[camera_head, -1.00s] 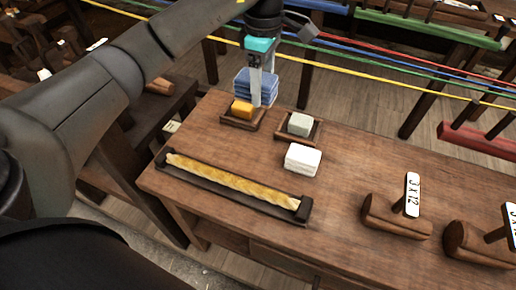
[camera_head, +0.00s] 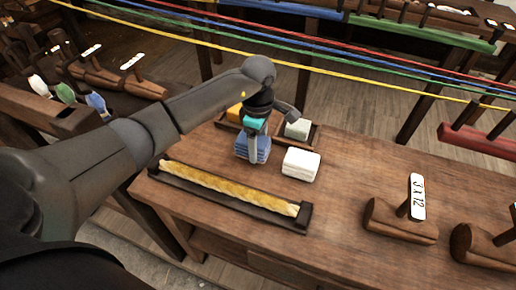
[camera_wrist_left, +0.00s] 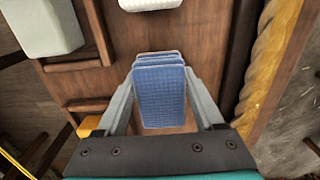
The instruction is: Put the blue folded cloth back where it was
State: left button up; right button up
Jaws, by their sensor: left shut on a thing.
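The blue folded cloth (camera_head: 262,150) is between the fingers of my left gripper (camera_head: 254,152), which is shut on it. In the left wrist view the cloth (camera_wrist_left: 160,92) shows as a folded stack between the two grey fingers of the gripper (camera_wrist_left: 161,100). In the head view it is over or on the wooden table (camera_head: 330,215), left of a white folded cloth (camera_head: 301,163); whether it touches the table I cannot tell. My right gripper is not in view.
Behind are an orange block (camera_head: 235,112) and a pale grey-green block (camera_head: 298,129) in small wooden trays. A rope piece (camera_head: 230,186) lies in a dark holder in front. Wooden tools with tags stand at right. Coloured ropes stretch behind the table.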

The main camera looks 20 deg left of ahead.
pick_arm(q)
jog(key=shift+f, duration=0.55)
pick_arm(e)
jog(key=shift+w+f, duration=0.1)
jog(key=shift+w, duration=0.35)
pick_arm(q)
jog(key=shift+f, duration=0.1)
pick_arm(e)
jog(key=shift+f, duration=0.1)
pick_arm(q)
jog(key=o, duration=1.2)
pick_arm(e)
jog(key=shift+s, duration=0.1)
